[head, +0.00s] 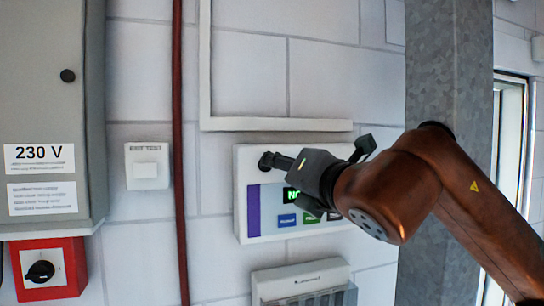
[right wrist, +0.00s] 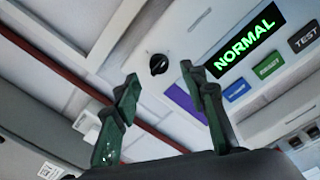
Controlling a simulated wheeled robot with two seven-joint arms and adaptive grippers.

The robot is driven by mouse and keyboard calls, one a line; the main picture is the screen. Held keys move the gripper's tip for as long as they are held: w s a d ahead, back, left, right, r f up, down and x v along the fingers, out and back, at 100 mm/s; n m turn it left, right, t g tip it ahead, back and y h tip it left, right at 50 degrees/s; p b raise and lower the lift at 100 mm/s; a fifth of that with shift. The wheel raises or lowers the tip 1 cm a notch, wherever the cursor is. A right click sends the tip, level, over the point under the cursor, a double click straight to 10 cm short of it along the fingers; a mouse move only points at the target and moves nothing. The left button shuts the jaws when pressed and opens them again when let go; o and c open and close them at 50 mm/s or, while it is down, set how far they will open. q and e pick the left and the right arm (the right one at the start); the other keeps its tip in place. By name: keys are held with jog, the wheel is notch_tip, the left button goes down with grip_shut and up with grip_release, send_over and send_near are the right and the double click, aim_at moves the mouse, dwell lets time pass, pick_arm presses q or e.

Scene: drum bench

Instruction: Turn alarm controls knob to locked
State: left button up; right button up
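The alarm controls panel (head: 245,220) is a white wall box with a purple strip, a lit green display and coloured buttons. Its small black knob (right wrist: 158,64) sits above the purple strip; it also shows in the head view (head: 265,160). The display (right wrist: 244,45) reads NORMAL. My right gripper (right wrist: 159,80) is open and empty in front of the panel. In the right wrist view the knob appears between its spread fingertips, apparently not touched. In the head view the gripper hides part of the display and buttons. The knob's markings are not readable. My left gripper is not in view.
A red box with a black rotary switch (head: 40,271) is at lower left under a grey 230 V cabinet (head: 40,110). A white switch plate (head: 147,166) and red pipe (head: 180,120) are left of the panel. A grey box (head: 302,282) hangs below; a metal column (head: 425,60) stands right.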

jog(key=p+x, duration=0.2)
jog(key=x, duration=0.3)
jog(key=shift+a, duration=0.15)
jog(key=shift+c, duration=0.6)
grip_shut()
